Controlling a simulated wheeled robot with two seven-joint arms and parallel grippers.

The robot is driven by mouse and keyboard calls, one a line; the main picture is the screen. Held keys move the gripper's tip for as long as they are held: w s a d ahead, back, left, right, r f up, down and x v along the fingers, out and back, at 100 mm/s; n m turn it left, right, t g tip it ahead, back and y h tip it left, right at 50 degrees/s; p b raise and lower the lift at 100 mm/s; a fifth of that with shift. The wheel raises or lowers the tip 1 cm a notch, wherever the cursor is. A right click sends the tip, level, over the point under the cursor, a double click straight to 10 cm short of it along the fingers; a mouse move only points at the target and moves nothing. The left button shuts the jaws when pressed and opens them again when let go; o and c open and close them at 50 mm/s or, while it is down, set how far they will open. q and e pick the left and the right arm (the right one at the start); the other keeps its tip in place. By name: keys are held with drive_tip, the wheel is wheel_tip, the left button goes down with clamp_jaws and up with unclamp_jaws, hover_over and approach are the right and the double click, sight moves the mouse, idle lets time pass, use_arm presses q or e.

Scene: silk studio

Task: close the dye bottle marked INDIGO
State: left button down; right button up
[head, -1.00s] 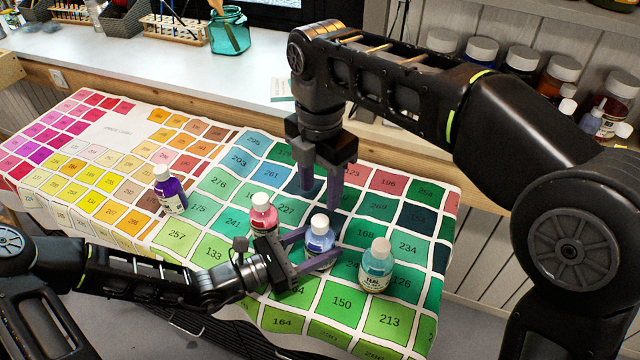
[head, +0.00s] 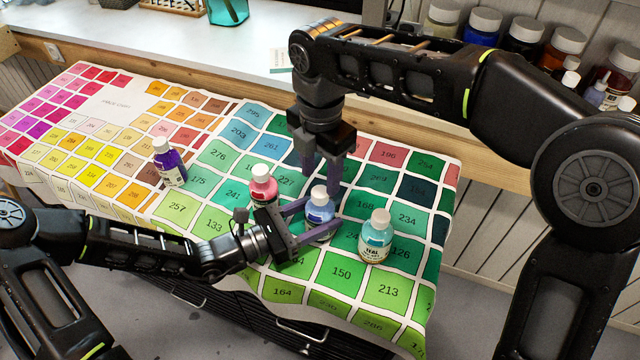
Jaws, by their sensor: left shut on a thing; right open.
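A small blue bottle (head: 320,212) with a white cap (head: 319,194) stands upright on the colour-chart cloth; no name on it is legible. My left gripper (head: 322,220) is shut around this bottle's body from the left. My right gripper (head: 322,180) points down from above, open and empty, with its fingertips close to the cap; contact cannot be judged. The cap sits on the bottle, but how tight it is cannot be seen. A purple bottle (head: 172,172) stands farther left, its label name unreadable. I cannot tell by label which bottle is INDIGO.
A pink bottle (head: 264,188) stands just behind my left gripper. A bottle marked TEAL (head: 376,240) stands close to the right of the blue one. The cloth (head: 150,209) drapes over the front edge. Several jars (head: 524,40) stand on a shelf at the back right.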

sight(320, 191)
drive_tip(key=shift+f, duration=1.95)
drive_tip(key=shift+c, duration=0.2)
clamp_jaws()
drive_tip(key=shift+a, duration=0.1)
